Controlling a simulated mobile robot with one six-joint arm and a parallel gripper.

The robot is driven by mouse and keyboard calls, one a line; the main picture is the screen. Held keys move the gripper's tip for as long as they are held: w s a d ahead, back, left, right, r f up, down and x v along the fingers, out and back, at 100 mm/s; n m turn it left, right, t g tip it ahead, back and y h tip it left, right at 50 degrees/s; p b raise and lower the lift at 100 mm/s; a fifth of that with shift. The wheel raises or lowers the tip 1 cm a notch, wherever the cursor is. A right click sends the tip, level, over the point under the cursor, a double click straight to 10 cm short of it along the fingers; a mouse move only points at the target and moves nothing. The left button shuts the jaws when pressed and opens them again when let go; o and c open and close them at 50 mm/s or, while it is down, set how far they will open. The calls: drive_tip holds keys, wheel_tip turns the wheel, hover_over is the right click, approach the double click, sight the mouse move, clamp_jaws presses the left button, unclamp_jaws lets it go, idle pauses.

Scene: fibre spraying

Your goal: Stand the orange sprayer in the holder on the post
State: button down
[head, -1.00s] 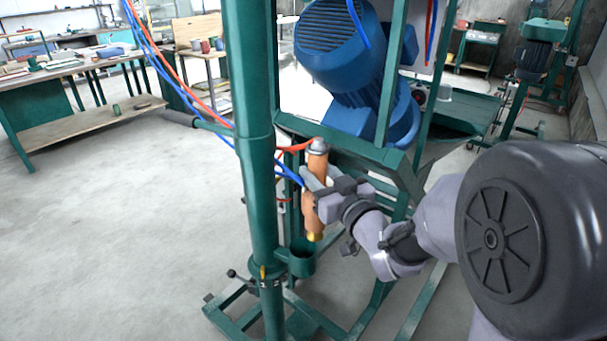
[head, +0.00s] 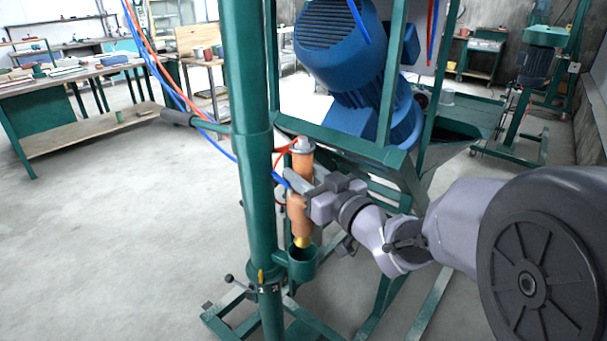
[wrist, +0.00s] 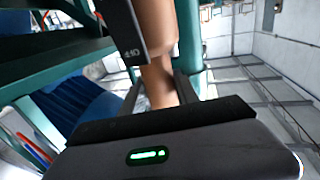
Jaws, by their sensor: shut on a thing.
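The orange sprayer (head: 300,215) is held close to upright in the head view, with a grey cap on top and a brass-coloured tip at its lower end. My gripper (head: 305,190) is shut around its middle. The holder (head: 302,265), a green open cup on the green post (head: 252,150), is just below the sprayer. The brass tip is at the cup's rim; I cannot tell whether it is inside. In the wrist view the sprayer (wrist: 160,80) shows between my gripper's fingers (wrist: 158,65), and its ends are out of frame or hidden.
A blue motor (head: 345,60) on a green frame stands behind the sprayer. Red and blue hoses (head: 175,85) run past the post to the sprayer. A small lever (head: 235,281) sticks out low on the post. Open floor (head: 120,250) lies to the left.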

drive_tip(key=b, duration=0.5)
hover_over(302, 227)
drive_tip(key=w, duration=0.2)
drive_tip(key=f, duration=0.4)
drive_tip(key=shift+w+d+f, duration=0.15)
drive_tip(key=shift+w+f, duration=0.05)
drive_tip(key=shift+f, duration=2.8)
drive_tip(key=c, duration=0.9)
unclamp_jaws()
drive_tip(key=shift+o, duration=0.3)
drive_tip(key=shift+s+f, duration=0.1)
drive_tip(key=shift+f, duration=0.05)
